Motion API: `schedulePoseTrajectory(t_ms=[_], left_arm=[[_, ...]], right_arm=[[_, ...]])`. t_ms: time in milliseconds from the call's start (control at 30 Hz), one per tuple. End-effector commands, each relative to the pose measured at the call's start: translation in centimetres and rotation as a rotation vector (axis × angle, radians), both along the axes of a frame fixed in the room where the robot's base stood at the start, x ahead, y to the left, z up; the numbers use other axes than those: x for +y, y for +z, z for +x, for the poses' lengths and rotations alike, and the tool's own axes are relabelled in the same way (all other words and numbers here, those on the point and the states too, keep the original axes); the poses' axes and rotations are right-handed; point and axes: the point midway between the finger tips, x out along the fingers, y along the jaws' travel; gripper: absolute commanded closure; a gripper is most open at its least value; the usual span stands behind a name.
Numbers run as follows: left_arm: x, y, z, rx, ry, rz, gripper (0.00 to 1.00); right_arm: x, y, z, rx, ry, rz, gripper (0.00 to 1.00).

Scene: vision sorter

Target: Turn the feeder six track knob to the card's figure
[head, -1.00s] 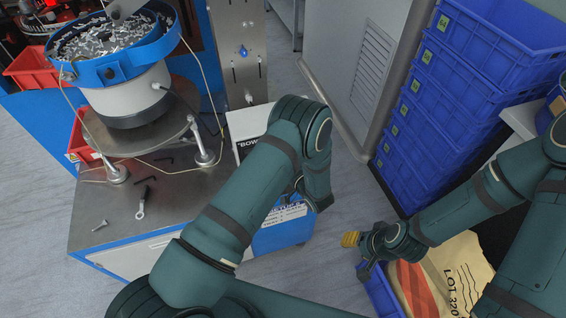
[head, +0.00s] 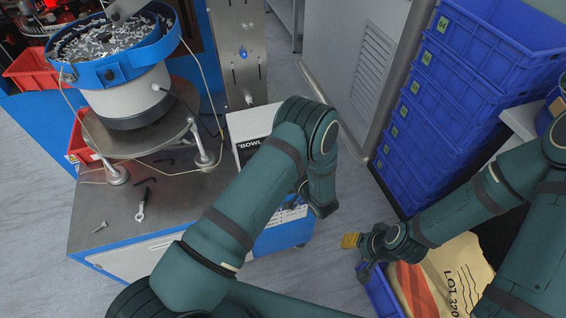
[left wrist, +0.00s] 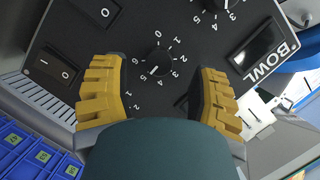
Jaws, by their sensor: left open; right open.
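A black control panel (left wrist: 215,60) fills much of the left wrist view, with a "BOWL" label at its right. A round black knob (left wrist: 158,62) with a ring of white figures sits between my left gripper's yellow fingers. My left gripper (left wrist: 160,80) is open, its fingers on either side of the knob and apart from it. A second knob (left wrist: 209,4) is cut off at the top edge; no track label is readable. A white printed card (head: 287,216) is on the cabinet's front, too small to read. My right gripper (head: 362,250) is open and empty at lower right.
The control box (head: 250,135) is largely hidden by my left arm. A bowl feeder (head: 120,75) with metal parts stands left on the metal bench (head: 120,205), with loose tools. Stacked blue crates (head: 450,95) stand at right. A lot sack (head: 445,275) lies near my right gripper.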

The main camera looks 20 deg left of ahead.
Motion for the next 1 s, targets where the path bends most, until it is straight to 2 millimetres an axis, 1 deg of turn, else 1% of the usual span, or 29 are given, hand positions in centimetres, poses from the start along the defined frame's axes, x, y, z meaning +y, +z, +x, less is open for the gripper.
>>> schedulePoseTrajectory(t_ms=[100,200,367,500,1000], left_arm=[[-1.7,0.5,-1.3,0.0,-0.004,-0.001,0.4],[-2.7,0.8,-2.2,-0.002,-0.003,-0.001,0.4],[-3.8,1.1,-3.2,-0.001,-0.002,0.001,0.4],[-4.0,1.2,-3.5,-0.002,-0.001,0.001,0.4],[-3.9,1.1,-3.4,-0.001,-0.002,-0.012,0.4]], right_arm=[[0.0,0.0,0.0,0.0,0.0,0.0,0.53],[0.0,0.0,0.0,0.0,0.0,0.0,0.53],[0.0,0.0,0.0,0.0,0.0,0.0,0.53],[0.0,0.0,0.0,0.0,0.0,0.0,0.53],[0.0,-0.1,0.0,0.0,0.0,0.0,0.53]])
